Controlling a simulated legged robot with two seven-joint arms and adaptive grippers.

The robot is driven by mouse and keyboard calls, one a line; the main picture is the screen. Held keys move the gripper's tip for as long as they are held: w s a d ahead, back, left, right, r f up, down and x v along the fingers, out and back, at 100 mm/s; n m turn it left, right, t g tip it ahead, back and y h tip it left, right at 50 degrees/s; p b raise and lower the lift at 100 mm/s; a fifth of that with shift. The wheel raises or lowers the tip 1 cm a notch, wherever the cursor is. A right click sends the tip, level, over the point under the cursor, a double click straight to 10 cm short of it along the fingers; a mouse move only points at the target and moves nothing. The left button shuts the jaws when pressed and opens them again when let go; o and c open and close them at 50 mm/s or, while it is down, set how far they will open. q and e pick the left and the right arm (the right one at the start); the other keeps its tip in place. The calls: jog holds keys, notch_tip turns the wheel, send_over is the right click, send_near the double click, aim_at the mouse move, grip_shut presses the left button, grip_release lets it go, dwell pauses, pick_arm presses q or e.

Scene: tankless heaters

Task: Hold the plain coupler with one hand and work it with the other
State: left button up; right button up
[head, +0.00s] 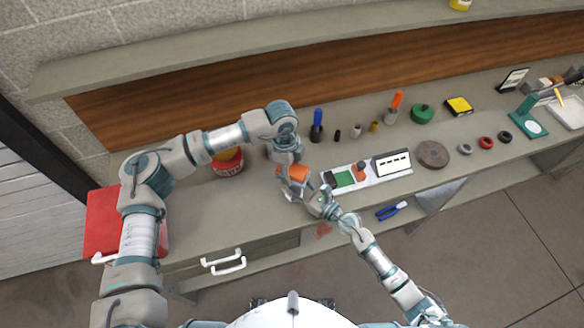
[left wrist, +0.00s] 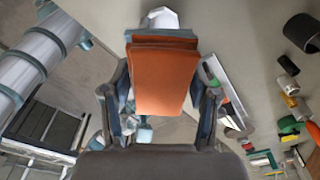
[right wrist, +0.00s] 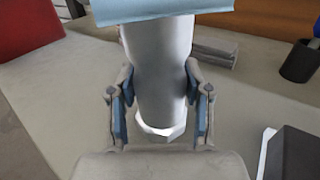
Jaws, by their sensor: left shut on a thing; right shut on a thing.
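What I take to be the plain coupler is held between my two hands above the front of the bench, left of the white tray. Its orange block (head: 299,172) shows in the head view; in the left wrist view the flat orange face (left wrist: 165,80) has a blue-grey band and a white tip beyond it. My left gripper (head: 293,180) is shut on the orange block. My right gripper (head: 316,203) is shut on the grey-white round body (right wrist: 158,70), which has a light blue part above and a white end below. In the head view the grippers hide much of it.
A white tray (head: 378,176) with a green piece and a panel lies to the right. A red can (head: 228,163) stands at left; a red case (head: 101,218) is further left. Small parts and tools line the bench's back and right. Blue-handled pliers (head: 388,212) lie lower down.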

pick_arm(q)
jog(key=shift+w+d, duration=0.25)
jog(key=shift+d, duration=0.4)
jog(key=shift+w+d, duration=0.2)
jog(key=shift+d, duration=0.4)
jog(key=shift+s+a, duration=0.2)
jog(key=shift+a, duration=0.45)
pick_arm(e)
jog(key=shift+d, duration=0.15)
pick_arm(q)
jog(key=shift+s+a, duration=0.2)
jog(key=shift+a, duration=0.35)
jog(key=shift+s+a, duration=0.2)
jog(key=shift+a, duration=0.3)
notch_tip(320, 180, up, 3)
jog(key=shift+r, duration=0.1)
pick_arm(e)
jog(key=shift+a, duration=0.2)
pick_arm(q)
jog(key=shift+r, duration=2.45)
pick_arm(e)
jog(key=shift+d, duration=0.1)
jog(key=o, duration=1.4)
